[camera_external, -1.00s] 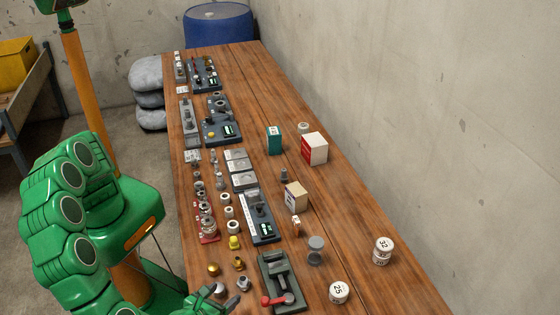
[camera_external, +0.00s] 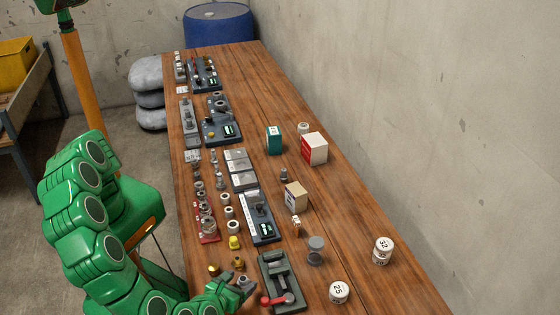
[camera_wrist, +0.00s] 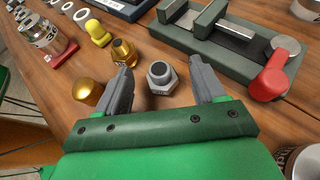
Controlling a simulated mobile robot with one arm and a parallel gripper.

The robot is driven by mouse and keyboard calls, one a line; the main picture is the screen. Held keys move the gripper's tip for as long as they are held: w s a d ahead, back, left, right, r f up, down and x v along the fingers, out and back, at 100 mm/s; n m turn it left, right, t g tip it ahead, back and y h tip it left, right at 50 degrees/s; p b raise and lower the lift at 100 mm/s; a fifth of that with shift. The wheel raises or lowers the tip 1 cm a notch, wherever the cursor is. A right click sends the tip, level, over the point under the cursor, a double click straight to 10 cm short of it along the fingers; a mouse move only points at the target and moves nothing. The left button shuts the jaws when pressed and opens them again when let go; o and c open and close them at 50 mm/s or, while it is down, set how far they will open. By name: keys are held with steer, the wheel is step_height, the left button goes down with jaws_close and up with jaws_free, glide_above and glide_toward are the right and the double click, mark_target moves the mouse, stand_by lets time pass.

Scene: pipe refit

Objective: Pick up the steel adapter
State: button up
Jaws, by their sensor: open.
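The steel adapter (camera_wrist: 161,77) is a grey fitting with a hex collar and a round hollow end. In the wrist view it sits on the wooden table between the two fingers of my gripper (camera_wrist: 163,90), with a gap on both sides. My gripper is open and the adapter is close to the fingertips. In the external view my gripper (camera_external: 238,283) is low at the near left part of the table, and the adapter is mostly hidden by it.
Brass fittings (camera_wrist: 124,52) and a brass cap (camera_wrist: 88,91) stand just left of the fingers. A yellow fitting (camera_wrist: 98,32) is behind them. A green vise (camera_wrist: 228,45) with a red handle (camera_wrist: 270,78) is close on the right. A white-labelled can (camera_external: 339,292) stands further right.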

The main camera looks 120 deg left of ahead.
steer(key=c, duration=1.2)
steer(key=shift+r, duration=0.55)
step_height(320, 180, up, 2)
steer(key=shift+r, duration=0.1)
steer(key=s+r, duration=0.3)
steer(key=s, duration=0.1)
steer(key=s+r, duration=0.3)
steer(key=s, duration=0.2)
steer(key=s+r, duration=0.3)
steer(key=s, duration=0.2)
steer(key=shift+d+r, duration=0.25)
steer(key=shift+r, duration=0.1)
